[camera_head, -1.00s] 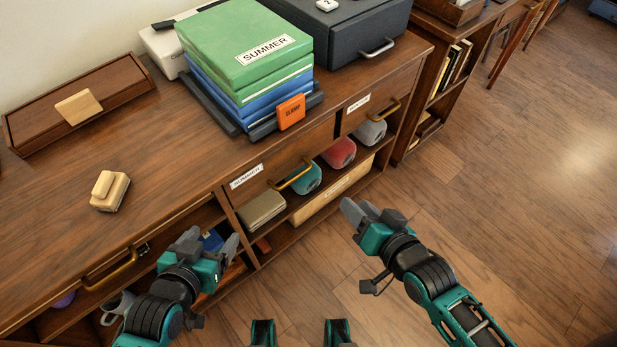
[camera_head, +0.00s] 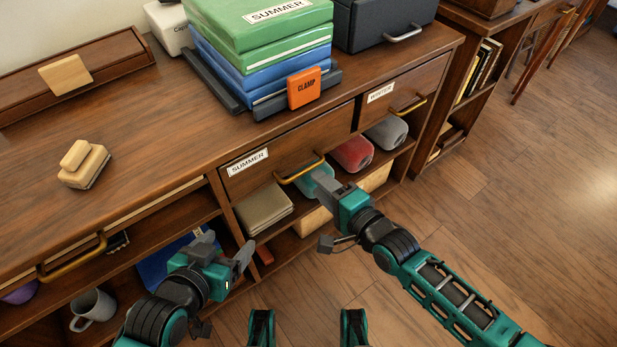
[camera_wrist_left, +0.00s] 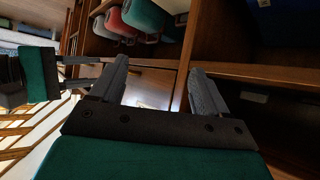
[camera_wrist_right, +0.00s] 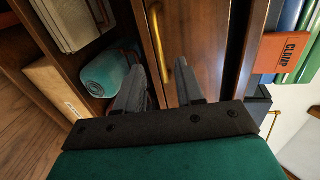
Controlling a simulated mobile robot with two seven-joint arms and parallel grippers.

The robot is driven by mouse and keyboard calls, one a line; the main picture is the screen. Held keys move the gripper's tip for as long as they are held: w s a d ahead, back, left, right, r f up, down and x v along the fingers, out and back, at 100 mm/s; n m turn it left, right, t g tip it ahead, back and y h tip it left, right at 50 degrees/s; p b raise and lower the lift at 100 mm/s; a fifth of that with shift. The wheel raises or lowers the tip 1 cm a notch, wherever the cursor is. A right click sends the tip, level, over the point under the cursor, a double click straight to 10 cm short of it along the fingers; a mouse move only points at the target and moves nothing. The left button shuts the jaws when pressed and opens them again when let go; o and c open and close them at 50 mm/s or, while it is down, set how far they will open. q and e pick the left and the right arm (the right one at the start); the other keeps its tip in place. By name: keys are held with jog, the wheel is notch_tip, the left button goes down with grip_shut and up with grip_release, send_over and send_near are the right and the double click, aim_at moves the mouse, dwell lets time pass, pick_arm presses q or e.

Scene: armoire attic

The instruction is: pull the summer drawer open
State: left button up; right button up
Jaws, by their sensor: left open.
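The summer drawer (camera_head: 285,148) has a dark wood front, a white SUMMER label (camera_head: 248,162) and a curved brass handle (camera_head: 299,172). Its front looks flush with the cabinet. My right gripper (camera_head: 318,182) is just below and in front of the handle. In the right wrist view the right gripper (camera_wrist_right: 160,68) has its fingers apart, with the brass handle (camera_wrist_right: 158,35) lying in line with the gap between them. Whether they touch it I cannot tell. My left gripper (camera_head: 224,250) is open and empty, low in front of the open shelves left of the drawer.
The winter drawer (camera_head: 405,90) is to the right. Below are rolled cloths (camera_head: 352,154) and a folded stack (camera_head: 264,208). Floor to the right is clear.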

aim_at(306, 172)
jog(key=b+x, duration=0.1)
jog(key=x, duration=0.4)
jog(key=shift+w+a+f, duration=0.1)
jog(key=shift+w+a, duration=0.05)
jog(key=shift+w, duration=0.05)
jog(key=shift+c, duration=0.4)
grip_shut()
